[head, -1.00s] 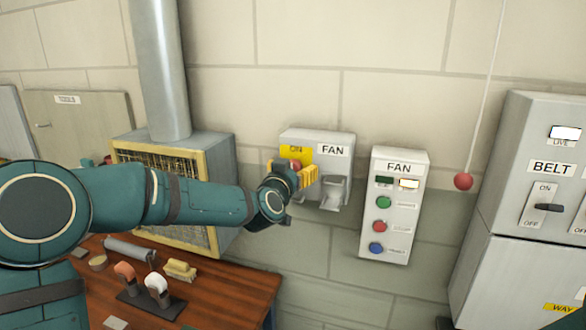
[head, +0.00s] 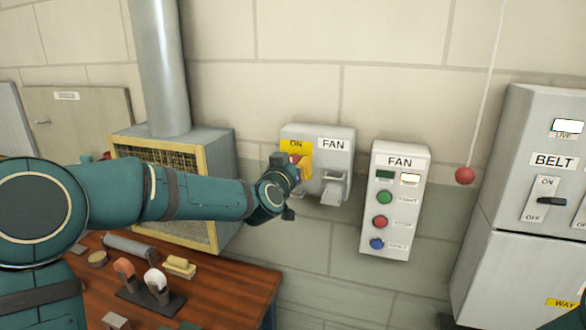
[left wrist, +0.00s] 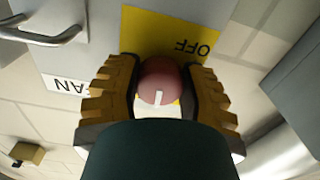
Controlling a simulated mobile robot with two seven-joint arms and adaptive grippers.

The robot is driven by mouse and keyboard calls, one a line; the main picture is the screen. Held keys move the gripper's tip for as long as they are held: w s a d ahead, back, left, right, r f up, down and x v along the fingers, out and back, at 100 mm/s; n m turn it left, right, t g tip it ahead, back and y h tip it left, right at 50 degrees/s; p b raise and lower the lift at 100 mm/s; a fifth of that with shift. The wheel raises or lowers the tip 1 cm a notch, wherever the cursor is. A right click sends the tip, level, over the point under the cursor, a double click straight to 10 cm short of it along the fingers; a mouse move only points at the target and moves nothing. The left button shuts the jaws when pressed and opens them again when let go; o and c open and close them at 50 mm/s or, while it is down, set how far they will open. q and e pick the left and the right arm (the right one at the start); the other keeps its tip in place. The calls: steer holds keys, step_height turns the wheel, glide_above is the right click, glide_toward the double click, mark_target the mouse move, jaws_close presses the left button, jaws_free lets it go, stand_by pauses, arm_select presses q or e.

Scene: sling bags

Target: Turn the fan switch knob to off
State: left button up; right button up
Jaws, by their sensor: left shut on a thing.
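The grey fan switch box (head: 335,165) hangs on the wall under a FAN label, with a yellow ON plate (head: 296,144) at its upper left. My left gripper (head: 303,167) is at this plate and covers most of the knob. In the left wrist view its yellow fingers (left wrist: 160,78) are shut on the round red knob (left wrist: 160,72), one on each side. A short white mark on the knob points to the bottom of that picture, away from the upside-down OFF label (left wrist: 193,46). My right gripper is not in view.
A metal handle (head: 335,186) sticks out beside the knob on the same box. A FAN button panel (head: 397,160), a hanging red ball (head: 465,176) and a BELT cabinet (head: 550,165) are to the right. A wooden bench (head: 225,290) with tools lies below.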

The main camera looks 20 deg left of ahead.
arm_select(q)
steer(key=n+b, duration=0.7)
steer(key=b, duration=0.1)
steer(key=shift+d+n, duration=0.1)
steer(key=shift+n, duration=0.3)
steer(key=shift+n+b, duration=0.45)
steer(key=shift+n, duration=0.05)
steer(key=n+b, duration=0.2)
steer(key=n, duration=0.1)
steer(key=shift+n, duration=0.3)
steer(key=shift+r+n+b, duration=0.15)
steer(key=shift+n+b, duration=1.25)
steer(key=shift+n, duration=0.8)
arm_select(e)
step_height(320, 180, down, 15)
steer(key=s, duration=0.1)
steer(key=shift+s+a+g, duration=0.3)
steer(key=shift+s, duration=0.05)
arm_select(q)
steer(key=o, duration=1.2)
